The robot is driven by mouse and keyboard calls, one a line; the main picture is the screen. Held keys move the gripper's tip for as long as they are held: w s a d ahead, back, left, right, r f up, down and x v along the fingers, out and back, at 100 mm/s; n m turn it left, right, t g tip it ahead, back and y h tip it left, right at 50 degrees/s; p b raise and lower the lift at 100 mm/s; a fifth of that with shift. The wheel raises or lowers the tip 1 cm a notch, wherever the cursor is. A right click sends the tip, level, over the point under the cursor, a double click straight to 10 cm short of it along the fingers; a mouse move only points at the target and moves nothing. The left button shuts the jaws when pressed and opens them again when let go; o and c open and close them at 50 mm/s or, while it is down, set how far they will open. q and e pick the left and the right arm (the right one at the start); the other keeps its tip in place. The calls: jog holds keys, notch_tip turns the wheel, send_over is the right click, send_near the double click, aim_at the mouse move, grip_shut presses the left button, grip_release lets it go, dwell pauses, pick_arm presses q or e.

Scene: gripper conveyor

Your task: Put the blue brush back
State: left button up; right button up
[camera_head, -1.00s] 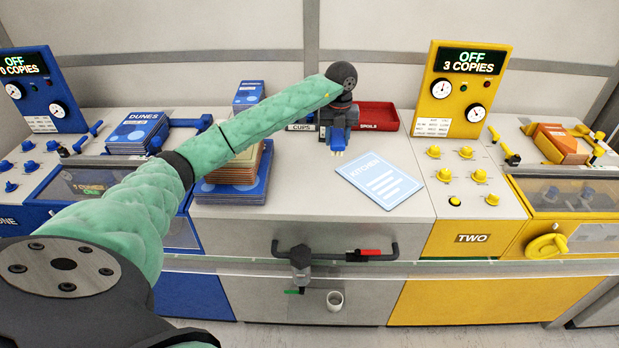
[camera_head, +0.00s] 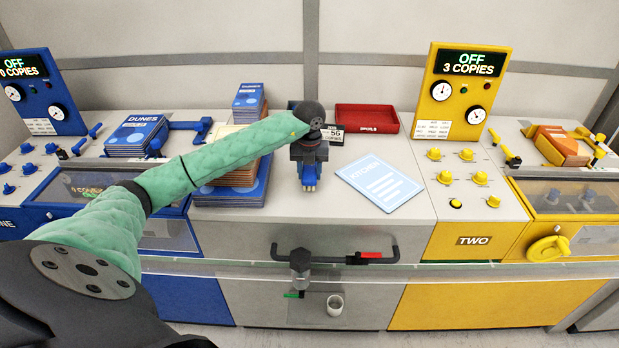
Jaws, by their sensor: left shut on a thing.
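My left gripper (camera_head: 309,186) points down over the grey counter, left of the blue "KITCHEN" sheet. It is shut on a blue thing with pale tips, which looks like the blue brush (camera_head: 310,172). The gripper body hides most of the brush. I cannot tell whether its tips touch the counter. My right gripper is not in view.
A red "SPOILS" tray (camera_head: 372,117) stands at the back, with a partly hidden label sign (camera_head: 333,134) beside it. The "KITCHEN" sheet (camera_head: 380,182) lies right. Counter (camera_head: 325,207) in front is clear.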

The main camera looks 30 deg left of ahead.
aim_at(309, 169)
pick_arm(q)
jog(key=shift+a+f, duration=0.15)
jog(key=shift+f, duration=0.75)
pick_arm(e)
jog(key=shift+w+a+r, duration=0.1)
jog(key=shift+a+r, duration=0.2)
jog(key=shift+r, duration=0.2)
pick_arm(q)
jog(key=shift+f, duration=0.1)
jog(key=o, duration=1)
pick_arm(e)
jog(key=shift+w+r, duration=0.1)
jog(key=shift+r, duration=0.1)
pick_arm(q)
notch_tip(309, 169, up, 12)
jog(key=b, duration=0.5)
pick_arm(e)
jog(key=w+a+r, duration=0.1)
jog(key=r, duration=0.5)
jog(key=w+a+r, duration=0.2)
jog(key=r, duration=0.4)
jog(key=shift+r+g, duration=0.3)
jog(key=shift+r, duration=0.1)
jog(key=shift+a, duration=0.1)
